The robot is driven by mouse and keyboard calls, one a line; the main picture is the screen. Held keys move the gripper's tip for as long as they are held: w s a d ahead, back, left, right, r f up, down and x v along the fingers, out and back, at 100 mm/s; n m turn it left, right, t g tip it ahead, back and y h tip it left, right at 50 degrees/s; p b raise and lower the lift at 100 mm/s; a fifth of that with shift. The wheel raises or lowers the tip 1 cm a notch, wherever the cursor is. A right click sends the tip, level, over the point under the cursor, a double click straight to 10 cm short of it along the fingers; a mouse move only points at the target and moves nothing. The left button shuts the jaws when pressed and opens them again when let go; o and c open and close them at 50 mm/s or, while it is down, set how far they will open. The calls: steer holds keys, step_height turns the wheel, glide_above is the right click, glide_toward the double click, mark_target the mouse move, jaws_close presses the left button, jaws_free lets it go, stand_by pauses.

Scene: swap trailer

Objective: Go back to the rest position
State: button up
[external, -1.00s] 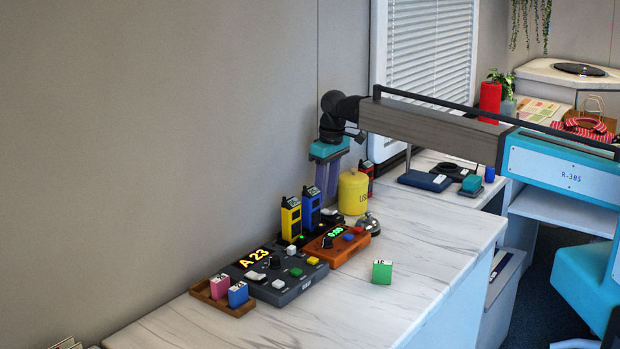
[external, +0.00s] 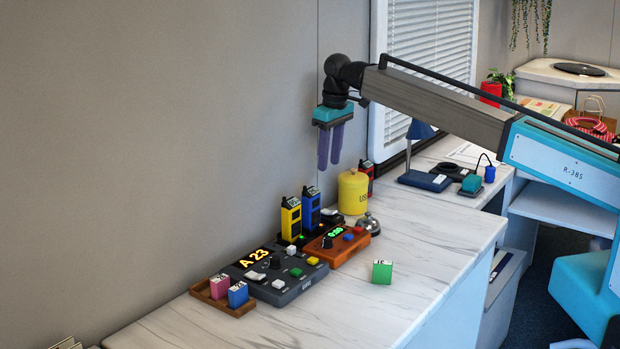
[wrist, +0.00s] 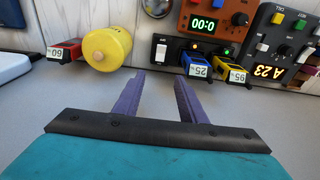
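My gripper (external: 329,147) has two purple fingers under a teal body and hangs in the air, pointing down, near the wall and above the back of the counter. In the wrist view, my gripper (wrist: 156,85) shows its fingers apart with nothing between them. The yellow canister (external: 353,192) stands on the counter below and to the right of the fingertips, apart from them. It also shows at the upper left of the wrist view (wrist: 106,48).
A yellow radio (external: 291,219) and a blue radio (external: 311,207) stand in the charger near the wall. An orange timer box (external: 340,247), a dark console (external: 280,280) and a wooden tray (external: 222,304) line the counter. A green block (external: 382,272) sits alone on clear counter.

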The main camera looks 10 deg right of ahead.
steer(key=shift+d, duration=0.1)
stand_by(0.3)
